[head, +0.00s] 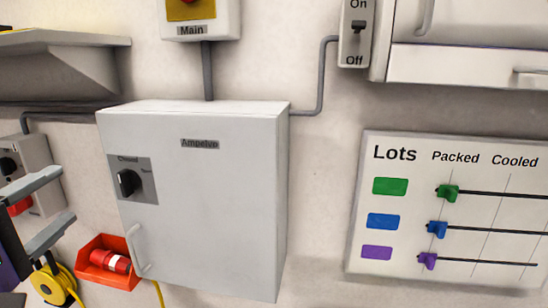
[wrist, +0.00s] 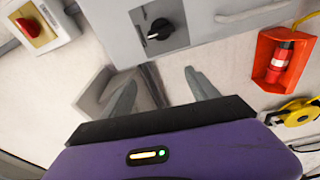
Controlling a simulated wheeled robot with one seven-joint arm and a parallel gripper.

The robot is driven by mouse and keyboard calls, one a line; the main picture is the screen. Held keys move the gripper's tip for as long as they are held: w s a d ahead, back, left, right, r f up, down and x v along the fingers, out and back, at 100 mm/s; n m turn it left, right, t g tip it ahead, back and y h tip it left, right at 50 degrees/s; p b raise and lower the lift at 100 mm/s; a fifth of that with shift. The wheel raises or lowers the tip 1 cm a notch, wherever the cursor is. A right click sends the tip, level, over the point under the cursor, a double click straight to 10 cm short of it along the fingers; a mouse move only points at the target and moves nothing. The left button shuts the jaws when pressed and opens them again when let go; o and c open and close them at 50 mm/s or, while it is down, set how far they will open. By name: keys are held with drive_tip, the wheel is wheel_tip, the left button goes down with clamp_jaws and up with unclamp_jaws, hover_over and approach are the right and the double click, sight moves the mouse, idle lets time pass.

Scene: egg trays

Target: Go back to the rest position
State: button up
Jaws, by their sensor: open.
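My gripper (head: 40,208) shows at the left edge of the head view, with two grey fingers apart and nothing between them. In the wrist view my gripper (wrist: 160,92) is open and empty, its fingers pointing towards the wall.
An orange holder (head: 108,279) with a red cylinder and a yellow reel (head: 52,288) are low near my gripper. A Lots board (head: 368,250) hangs at right. A shelf (head: 60,45) juts out above.

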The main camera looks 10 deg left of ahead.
drive_tip(key=s+a+f+n+g+y, duration=0.1)
drive_tip(key=s+f+g+y, duration=0.1)
drive_tip(key=f+y, duration=0.3)
drive_tip(key=s+a+f+g+y, duration=0.1)
drive_tip(key=f+g+y, duration=0.1)
drive_tip(key=f+y, duration=0.25)
drive_tip(key=s+d+f+m+y+b, duration=0.1)
drive_tip(key=d+f+m, duration=0.2)
drive_tip(key=d+f, duration=0.5)
drive_tip(key=s+d+f+m, duration=0.2)
drive_tip(key=d+f, duration=0.5)
drive_tip(key=d, duration=0.3)
drive_tip(key=s+d+f+m+t+h+b, duration=0.1)
drive_tip(key=s+d+f+m+h, duration=0.2)
drive_tip(key=d, duration=0.7)
drive_tip(key=s+d+f+m+t+h, duration=0.1)
drive_tip(key=s+d+m, duration=0.25)
drive_tip(key=d, duration=0.55)
drive_tip(key=s+d+f+m+t+h+b, duration=0.1)
drive_tip(key=s+d+f+m+h, duration=0.3)
drive_tip(key=d, duration=0.6)
drive_tip(key=s+d+f+m+g+h, duration=0.2)
drive_tip(key=s+d+m+h, duration=0.1)
drive_tip(key=s+d, duration=1)
drive_tip(key=shift+s+g+h+b, duration=0.35)
drive_tip(key=shift+s+h, duration=0.2)
drive_tip(key=shift+s, duration=0.4)
drive_tip(key=shift+f+m, duration=0.1)
drive_tip(key=shift+m, duration=0.15)
drive_tip(key=shift+c, duration=0.4)
